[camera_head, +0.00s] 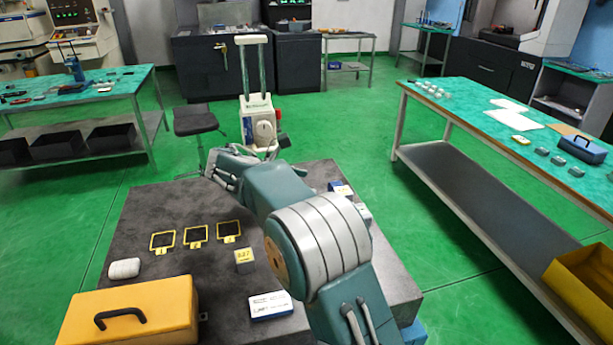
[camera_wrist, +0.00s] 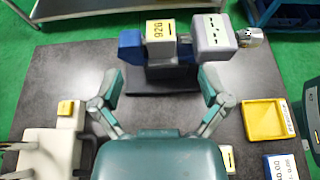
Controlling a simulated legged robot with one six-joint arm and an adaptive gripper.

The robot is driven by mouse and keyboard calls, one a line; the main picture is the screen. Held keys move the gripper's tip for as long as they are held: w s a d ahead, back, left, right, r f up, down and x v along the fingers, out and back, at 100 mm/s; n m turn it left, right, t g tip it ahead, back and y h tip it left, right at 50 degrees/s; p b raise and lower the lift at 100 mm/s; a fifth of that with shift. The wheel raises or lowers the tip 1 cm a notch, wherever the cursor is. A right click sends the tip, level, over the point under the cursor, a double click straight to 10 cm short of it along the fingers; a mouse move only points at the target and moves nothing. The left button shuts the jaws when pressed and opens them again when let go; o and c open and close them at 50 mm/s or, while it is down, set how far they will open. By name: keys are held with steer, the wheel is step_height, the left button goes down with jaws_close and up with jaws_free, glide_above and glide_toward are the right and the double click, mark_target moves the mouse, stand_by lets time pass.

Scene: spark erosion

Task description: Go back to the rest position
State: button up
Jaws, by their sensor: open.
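My gripper (camera_wrist: 160,82) is open and empty in the wrist view, its two fingers spread wide. Beyond the fingertips stands a small device with a blue body (camera_wrist: 131,47), a yellow block marked with digits (camera_wrist: 160,32) and a grey block (camera_wrist: 214,36). I cannot tell its distance from the fingers. In the head view my arm rises from the bottom edge, bends above the dark table (camera_head: 150,215) and reaches toward its far side. The fingertips cannot be made out clearly there.
The table holds a yellow toolbox (camera_head: 165,312), three yellow-framed dark plates (camera_head: 195,234), a yellow block (camera_head: 244,256), a white-blue box (camera_head: 270,305) and a white roll (camera_head: 124,268). A white machine (camera_head: 259,122) stands at its far side. Green-topped benches (camera_head: 75,88) (camera_head: 470,105) flank it.

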steer(key=s+d+r+m+y, duration=0.3)
steer(key=s+d+m, duration=0.15)
steer(key=s, duration=0.35)
steer(key=s+d+r+m+y, duration=0.35)
steer(key=s+d, duration=0.25)
steer(key=s, duration=0.2)
steer(key=s+f+m+t+y, duration=0.1)
steer(key=s+f+m+y, duration=0.1)
steer(key=s+m, duration=0.4)
steer(key=s+f+m+t+y, duration=0.2)
steer(key=s+m, duration=0.4)
steer(key=s, duration=0.7)
steer(key=f+y, duration=0.1)
steer(key=y, duration=0.1)
steer(key=shift+d+f+y, duration=0.2)
steer(key=shift+f+y, duration=0.15)
